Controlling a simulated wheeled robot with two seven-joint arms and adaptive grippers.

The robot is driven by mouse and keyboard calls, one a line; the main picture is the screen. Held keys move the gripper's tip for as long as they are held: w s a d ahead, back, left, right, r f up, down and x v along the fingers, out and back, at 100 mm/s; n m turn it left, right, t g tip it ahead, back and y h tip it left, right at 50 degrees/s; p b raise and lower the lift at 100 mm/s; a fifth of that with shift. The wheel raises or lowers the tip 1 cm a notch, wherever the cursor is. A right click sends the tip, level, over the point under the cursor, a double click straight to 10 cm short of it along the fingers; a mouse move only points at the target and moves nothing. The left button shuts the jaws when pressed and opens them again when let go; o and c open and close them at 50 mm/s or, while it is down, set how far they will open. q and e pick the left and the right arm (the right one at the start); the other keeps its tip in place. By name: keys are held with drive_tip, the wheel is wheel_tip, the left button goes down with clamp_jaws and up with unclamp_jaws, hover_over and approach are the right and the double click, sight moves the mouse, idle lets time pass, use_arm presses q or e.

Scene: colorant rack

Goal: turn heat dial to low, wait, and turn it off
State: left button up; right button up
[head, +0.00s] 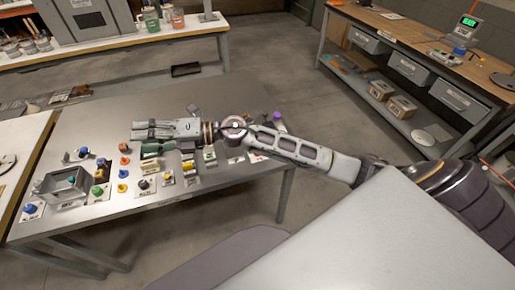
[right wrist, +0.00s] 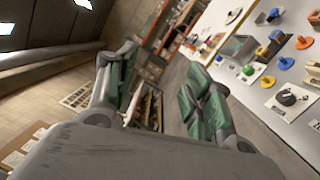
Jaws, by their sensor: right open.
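Several small controls on pale plates stand on the grey metal table. One is a round black dial (head: 143,184) on a pale plate near the table's front; it also shows in the right wrist view (right wrist: 290,97) at the right edge. Labels are too small to read, so I cannot tell whether this is the heat dial. My right gripper (head: 144,140) reaches in from the right above the table, behind the black dial and apart from it. Its green-padded fingers are spread and empty in the right wrist view (right wrist: 162,92). My left gripper is not in view.
A metal box (head: 62,190) and a blue knob (head: 31,209) stand at the table's left. Orange and yellow knobs (head: 122,188) are left of the black dial. More plated parts lie under my right arm. The front strip of the table is clear.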

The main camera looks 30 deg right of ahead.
drive_tip(key=d+f+n+g+h, duration=0.6)
drive_tip(key=d+f+h, duration=0.3)
drive_tip(key=d+f, duration=0.4)
drive_tip(key=w+d+f+g+h, duration=0.1)
drive_tip(key=d+h, duration=0.3)
drive_tip(key=d, duration=0.7)
drive_tip(key=w+d+f+h, duration=0.15)
drive_tip(key=d+h, duration=0.35)
drive_tip(key=d, duration=0.6)
drive_tip(key=shift+m, duration=0.4)
wheel_tip(320, 180, down, 6)
drive_tip(key=shift+r+p, duration=0.1)
drive_tip(key=shift+p, duration=0.3)
wheel_tip(320, 180, down, 5)
drive_tip(key=shift+a+f, duration=0.1)
drive_tip(key=shift+f, duration=0.05)
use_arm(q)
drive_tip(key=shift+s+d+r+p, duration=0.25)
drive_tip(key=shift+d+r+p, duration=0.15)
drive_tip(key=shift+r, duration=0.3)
use_arm(e)
drive_tip(key=shift+f, duration=0.9)
